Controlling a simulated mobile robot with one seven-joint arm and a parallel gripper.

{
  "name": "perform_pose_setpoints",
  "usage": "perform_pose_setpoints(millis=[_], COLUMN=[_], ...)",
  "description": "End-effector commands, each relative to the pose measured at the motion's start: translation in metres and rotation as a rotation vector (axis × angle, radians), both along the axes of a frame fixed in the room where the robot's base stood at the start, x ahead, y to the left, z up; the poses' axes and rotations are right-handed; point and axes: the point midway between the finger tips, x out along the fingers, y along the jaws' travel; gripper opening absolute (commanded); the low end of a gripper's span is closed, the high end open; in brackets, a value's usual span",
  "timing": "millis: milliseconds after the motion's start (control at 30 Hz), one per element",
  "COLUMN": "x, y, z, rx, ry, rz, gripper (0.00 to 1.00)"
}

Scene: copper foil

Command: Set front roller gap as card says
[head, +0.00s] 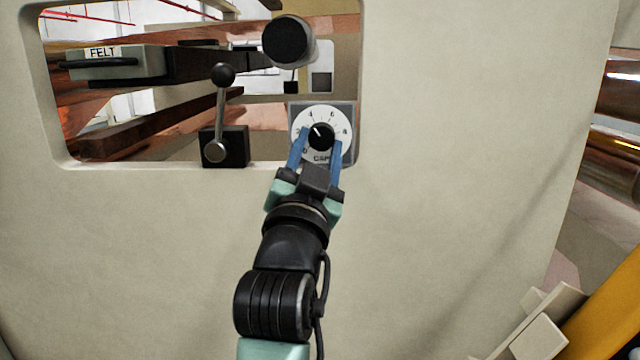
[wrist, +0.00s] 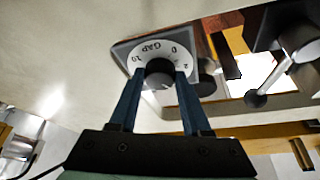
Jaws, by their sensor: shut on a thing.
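The gap dial (head: 322,113) has a white face with even numbers and sits on a grey square plate at the lower right corner of the panel opening. Its black knob (head: 321,136) carries a white line that points up and left, between 2 and 4. My gripper (head: 320,139) is shut on the knob, with one blue finger on each side. In the wrist view the fingers (wrist: 161,73) flank the black knob (wrist: 159,71), and the word GAP and the numbers 10, 0 and 2 show on the dial (wrist: 150,47). No card is readable in view.
A lever (head: 221,105) with a black ball stands left of the dial. A large black round knob (head: 288,40) juts out above it. A grey block marked FELT (head: 115,62) sits at upper left. Copper rollers (head: 618,95) show at the right edge. The pale panel (head: 130,260) below is bare.

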Motion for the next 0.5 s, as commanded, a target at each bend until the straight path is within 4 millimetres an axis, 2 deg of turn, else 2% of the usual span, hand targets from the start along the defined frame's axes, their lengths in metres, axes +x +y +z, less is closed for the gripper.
perform_pose_setpoints(millis=[33, 500], x=[-0.0006, 0.0000], y=[0.0030, 0.0056], z=[-0.0075, 0.0001], rx=[0.050, 0.498], ry=[-0.005, 0.000], rz=[0.004, 0.003], gripper=[0.00, 0.00])
